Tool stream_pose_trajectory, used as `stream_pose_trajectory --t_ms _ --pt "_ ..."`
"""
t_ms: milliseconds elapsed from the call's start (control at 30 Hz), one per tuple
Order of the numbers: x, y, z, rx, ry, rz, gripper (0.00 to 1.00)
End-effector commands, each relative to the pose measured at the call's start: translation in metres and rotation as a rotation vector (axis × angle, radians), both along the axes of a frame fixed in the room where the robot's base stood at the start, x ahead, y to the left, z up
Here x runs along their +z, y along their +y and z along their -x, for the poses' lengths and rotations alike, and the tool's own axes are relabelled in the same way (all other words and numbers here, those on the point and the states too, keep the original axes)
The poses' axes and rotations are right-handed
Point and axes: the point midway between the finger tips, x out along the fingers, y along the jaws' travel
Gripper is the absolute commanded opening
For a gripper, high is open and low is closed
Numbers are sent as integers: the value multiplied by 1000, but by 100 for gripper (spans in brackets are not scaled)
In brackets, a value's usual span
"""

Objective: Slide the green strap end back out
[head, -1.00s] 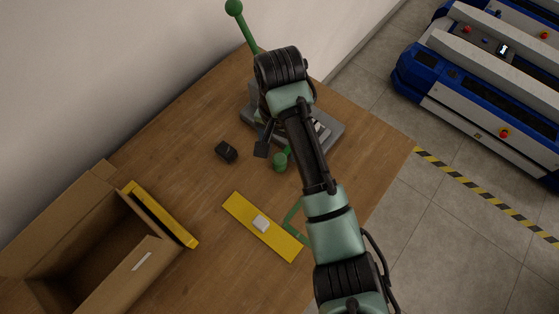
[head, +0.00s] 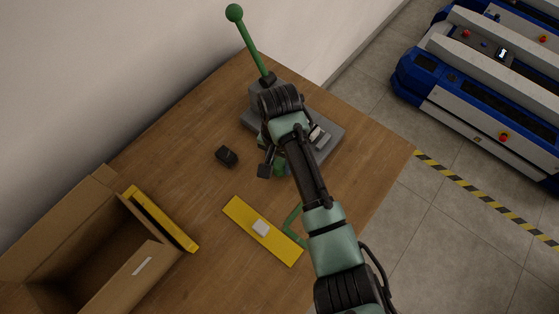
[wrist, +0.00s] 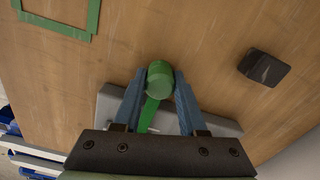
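The green strap end (wrist: 160,76) is a short green cylinder on a flat green strap (wrist: 149,116) that runs back to a grey block (wrist: 108,101). In the wrist view the two blue fingers of my gripper (wrist: 160,80) stand on either side of it, with only slim gaps showing, so firm contact is not visible.
A green lever (head: 250,45) rises from the back of the grey base. A small black block (head: 226,156) lies left of my gripper. A yellow plate (head: 241,214) with a white piece, a green outline (head: 290,226) and an open cardboard box (head: 92,303) are on the table.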

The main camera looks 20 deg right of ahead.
Motion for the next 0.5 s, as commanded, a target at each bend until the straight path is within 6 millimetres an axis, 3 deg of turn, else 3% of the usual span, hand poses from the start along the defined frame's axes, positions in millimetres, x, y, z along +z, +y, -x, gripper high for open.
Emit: stream_pose_trajectory --t_ms 33,167,500 --pt "0 0 0 0 1 1 21" --pt "0 0 0 0 1 1 0" --pt "0 0 0 -1 0 1 0"
